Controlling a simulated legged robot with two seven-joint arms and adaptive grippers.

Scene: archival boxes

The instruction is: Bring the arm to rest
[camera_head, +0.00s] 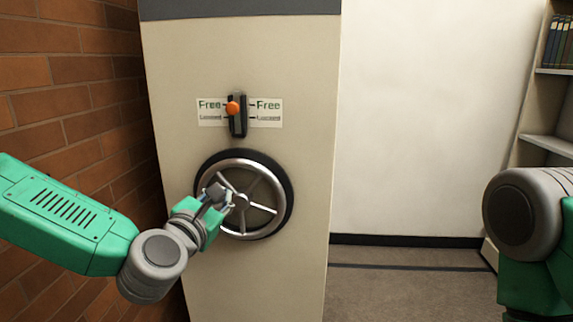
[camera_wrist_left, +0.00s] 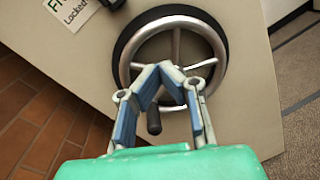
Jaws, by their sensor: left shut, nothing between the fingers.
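My left arm comes in from the left in the head view, and its gripper (camera_head: 224,197) is in front of the left part of a metal handwheel (camera_head: 262,207). In the left wrist view the fingers of my left gripper (camera_wrist_left: 160,72) are drawn together with nothing between the tips. A dark handle knob (camera_wrist_left: 153,121) shows between the finger linkages. My right arm shows at the right edge of the head view; its gripper is out of view.
The wheel sits on a beige cabinet end panel (camera_head: 190,65). Above it a lever with an orange knob (camera_head: 233,108) points at the upper "Free" marking. A brick wall (camera_head: 70,75) stands close on the left. Shelves with books (camera_head: 560,42) are at the right; the floor between is clear.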

